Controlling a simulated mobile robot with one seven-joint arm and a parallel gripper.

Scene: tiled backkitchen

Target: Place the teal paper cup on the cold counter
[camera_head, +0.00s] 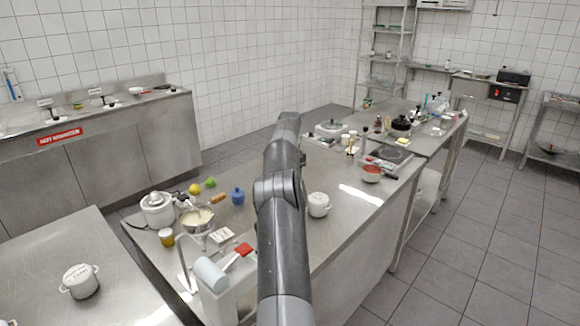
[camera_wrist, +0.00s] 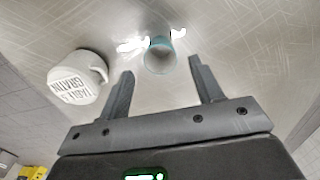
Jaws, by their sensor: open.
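The teal paper cup (camera_wrist: 158,57) shows in the wrist view on a shiny metal surface. It appears between and just beyond the fingertips, with a gap on each side. My gripper (camera_wrist: 160,68) is open and empty. In the head view my own arm hides the gripper, and I cannot make out the cup there. A white lettered mug (camera_wrist: 78,80) stands left of the cup in the wrist view. No label for the cold counter is readable; a steel counter (camera_head: 150,125) with a red sign stands along the left wall.
The middle steel counter (camera_head: 345,228) holds a white pot (camera_head: 318,205), a bowl of batter (camera_head: 197,218), a blue jar (camera_head: 238,196) and a light-blue cylinder (camera_head: 210,273). A lettered pot (camera_head: 80,282) stands on the near-left counter (camera_head: 45,240), which is otherwise mostly bare. Floor is clear at right.

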